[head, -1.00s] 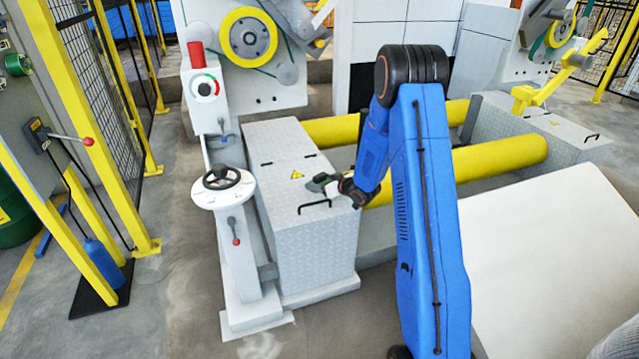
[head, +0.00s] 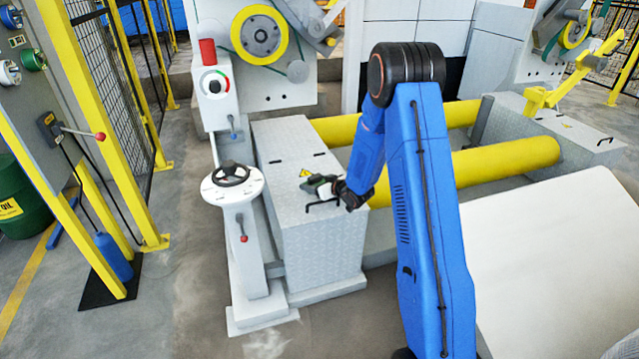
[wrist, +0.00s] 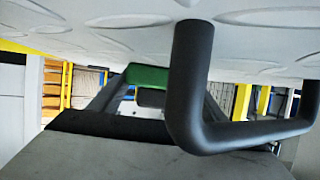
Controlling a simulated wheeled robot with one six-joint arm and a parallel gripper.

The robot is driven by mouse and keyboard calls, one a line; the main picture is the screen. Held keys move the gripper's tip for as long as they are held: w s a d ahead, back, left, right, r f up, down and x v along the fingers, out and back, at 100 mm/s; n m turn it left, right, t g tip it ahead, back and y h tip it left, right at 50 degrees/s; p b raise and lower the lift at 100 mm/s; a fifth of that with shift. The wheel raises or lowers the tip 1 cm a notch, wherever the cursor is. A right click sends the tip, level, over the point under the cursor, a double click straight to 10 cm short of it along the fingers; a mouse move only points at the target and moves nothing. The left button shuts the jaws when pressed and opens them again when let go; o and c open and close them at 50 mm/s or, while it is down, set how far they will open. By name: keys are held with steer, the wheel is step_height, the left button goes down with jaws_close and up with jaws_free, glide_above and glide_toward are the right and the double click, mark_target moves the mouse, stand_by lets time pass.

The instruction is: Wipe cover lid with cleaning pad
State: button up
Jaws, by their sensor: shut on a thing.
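The cover lid (head: 287,146) is the grey tread-plate top of a long box, with a yellow warning triangle and dark handles. My gripper (head: 328,187) is over the lid's near right part, next to the front handle (head: 321,207). It is shut on the cleaning pad (head: 317,180), a small green and dark piece seen at the fingertips. In the wrist view the pad shows as a green patch (wrist: 148,76) partly behind the black handle (wrist: 190,90), with the lid surface (wrist: 90,35) across the top. I cannot tell whether the pad touches the lid.
A white pedestal with a black handwheel (head: 231,174) stands left of the box. Yellow rollers (head: 505,168) run off to the right, and a large white sheet or roll (head: 545,265) lies at the near right. Yellow fence posts (head: 125,130) stand at left.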

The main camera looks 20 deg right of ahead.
mark_target(296, 192)
steer(key=shift+a, duration=2.3)
steer(key=shift+a+f, duration=0.15)
steer(key=shift+a, duration=1.5)
steer(key=shift+r, duration=3.05)
steer(key=shift+r, duration=0.1)
step_height(296, 192, up, 3)
steer(key=shift+f, duration=0.1)
